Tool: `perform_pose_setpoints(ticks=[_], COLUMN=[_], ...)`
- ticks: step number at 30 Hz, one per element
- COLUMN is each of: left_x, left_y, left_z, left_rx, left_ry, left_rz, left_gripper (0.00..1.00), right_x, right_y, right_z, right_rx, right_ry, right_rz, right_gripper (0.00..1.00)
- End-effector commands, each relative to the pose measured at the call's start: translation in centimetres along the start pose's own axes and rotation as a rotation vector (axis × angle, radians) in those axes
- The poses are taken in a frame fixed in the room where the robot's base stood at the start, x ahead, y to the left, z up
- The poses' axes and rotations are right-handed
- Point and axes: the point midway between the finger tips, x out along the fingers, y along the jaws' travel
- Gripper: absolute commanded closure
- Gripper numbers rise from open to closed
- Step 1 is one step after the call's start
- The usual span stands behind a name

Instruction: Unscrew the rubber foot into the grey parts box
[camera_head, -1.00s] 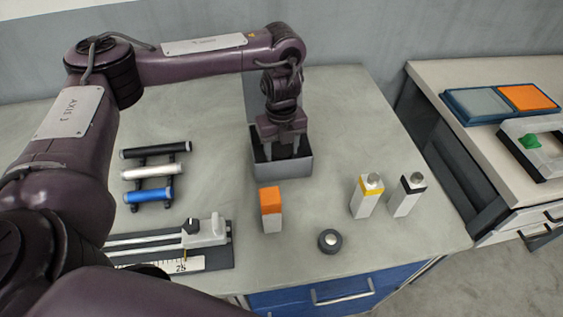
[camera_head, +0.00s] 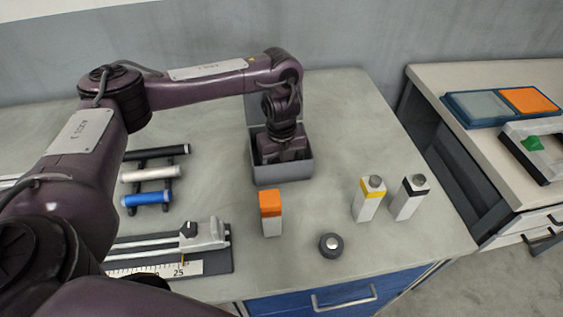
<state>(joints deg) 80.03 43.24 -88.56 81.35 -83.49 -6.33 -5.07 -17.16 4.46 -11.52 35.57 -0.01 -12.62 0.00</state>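The grey parts box (camera_head: 283,174) stands open on the table in the middle of the view, its lid upright at the back. My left gripper (camera_head: 284,156) reaches down into the box from above. Its fingertips are hidden behind the front wall, so I cannot tell whether it is open or shut, or whether it holds anything. No rubber foot shows for certain. A dark round piece with a lighter grey centre (camera_head: 331,245) lies near the table's front edge; I cannot tell whether it is the foot. My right gripper is not in view.
An orange-topped white block (camera_head: 270,212) stands before the box. Yellow-banded (camera_head: 368,199) and black-banded (camera_head: 410,197) bottles stand to the right. A rack of rollers (camera_head: 150,176) and a ruled slide device (camera_head: 175,254) are at left.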

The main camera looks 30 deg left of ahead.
Motion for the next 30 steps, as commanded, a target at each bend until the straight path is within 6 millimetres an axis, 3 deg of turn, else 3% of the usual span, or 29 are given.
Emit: perform_pose_setpoints(ticks=[7, 11, 24, 30], left_x=[0.0, -1.0, -9.6, -11.8], left_y=[0.1, 0.0, -0.1, 0.0], left_z=[0.0, 0.1, 0.1, 0.0], left_rx=[0.000, 0.001, 0.002, 0.001], left_ry=[0.000, -0.002, -0.005, -0.002], left_rz=[0.002, 0.001, -0.001, 0.000], left_gripper=[0.26, 0.26, 0.26, 0.26], right_x=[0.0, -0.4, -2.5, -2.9], right_y=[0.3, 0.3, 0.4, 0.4], right_z=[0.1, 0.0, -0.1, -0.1], right_rx=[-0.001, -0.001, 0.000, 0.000], right_ry=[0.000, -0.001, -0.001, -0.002], right_rz=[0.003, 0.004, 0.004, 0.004], right_gripper=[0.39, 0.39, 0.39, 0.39])
